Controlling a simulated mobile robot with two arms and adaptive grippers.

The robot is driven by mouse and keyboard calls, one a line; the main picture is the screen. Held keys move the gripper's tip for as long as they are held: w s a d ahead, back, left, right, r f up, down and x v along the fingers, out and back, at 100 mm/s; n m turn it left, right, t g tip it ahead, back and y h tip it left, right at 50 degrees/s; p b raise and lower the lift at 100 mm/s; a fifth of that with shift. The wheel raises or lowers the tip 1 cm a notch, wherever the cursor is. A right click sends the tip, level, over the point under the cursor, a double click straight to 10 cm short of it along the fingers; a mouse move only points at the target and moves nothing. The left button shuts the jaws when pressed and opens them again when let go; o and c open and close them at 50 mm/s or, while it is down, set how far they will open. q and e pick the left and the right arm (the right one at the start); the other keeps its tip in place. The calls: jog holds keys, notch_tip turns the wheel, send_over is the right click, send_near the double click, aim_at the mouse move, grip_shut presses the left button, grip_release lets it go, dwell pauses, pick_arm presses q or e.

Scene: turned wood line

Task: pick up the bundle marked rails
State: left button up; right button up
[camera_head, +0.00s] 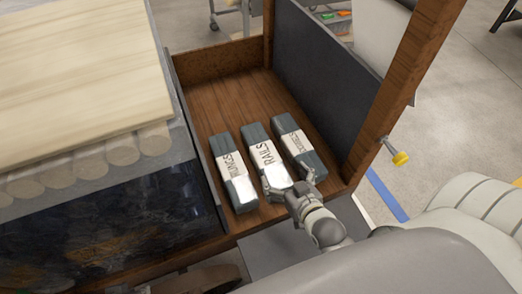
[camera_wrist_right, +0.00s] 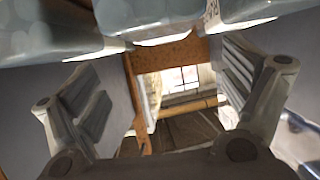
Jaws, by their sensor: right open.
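The bundle marked RAILS (camera_head: 264,153) is a grey bundle with a white label, lying in the middle of three bundles on a wooden floor. A bundle whose label seems to read RUNGS (camera_head: 231,168) lies left of it. A third bundle (camera_head: 296,140), its label hard to read, lies right of it. My right gripper (camera_head: 290,183) is open at the near end of the rails bundle and partly covers it; I cannot tell whether it touches. In the right wrist view the spread fingers (camera_wrist_right: 165,100) have nothing between them, and bundle ends (camera_wrist_right: 140,12) show along the top. My left gripper is out of view.
The bundles lie in a wooden bay (camera_head: 213,95) with a dark panel (camera_head: 325,75) on the right and a wooden post (camera_head: 395,100) with a yellow knob (camera_head: 400,158). Boards (camera_head: 75,70) and round stock (camera_head: 110,150) are stacked on the left. The bay floor behind the bundles is clear.

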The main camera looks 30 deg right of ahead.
aim_at(270, 162)
jog(key=b+x, duration=0.1)
jog(key=x, duration=0.3)
jog(key=shift+w+f, duration=0.1)
jog(key=b+x, duration=0.1)
jog(key=x, duration=0.2)
jog(key=shift+a, duration=0.15)
jog(key=shift+b+x, duration=0.45)
jog(key=shift+x, duration=0.6)
jog(key=shift+w+f, duration=0.1)
jog(key=shift+w, duration=0.05)
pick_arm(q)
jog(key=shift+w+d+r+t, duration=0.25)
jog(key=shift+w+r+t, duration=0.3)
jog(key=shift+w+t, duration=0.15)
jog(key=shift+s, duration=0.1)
pick_arm(e)
jog(key=shift+c, duration=0.3)
jog(key=c, duration=1.5)
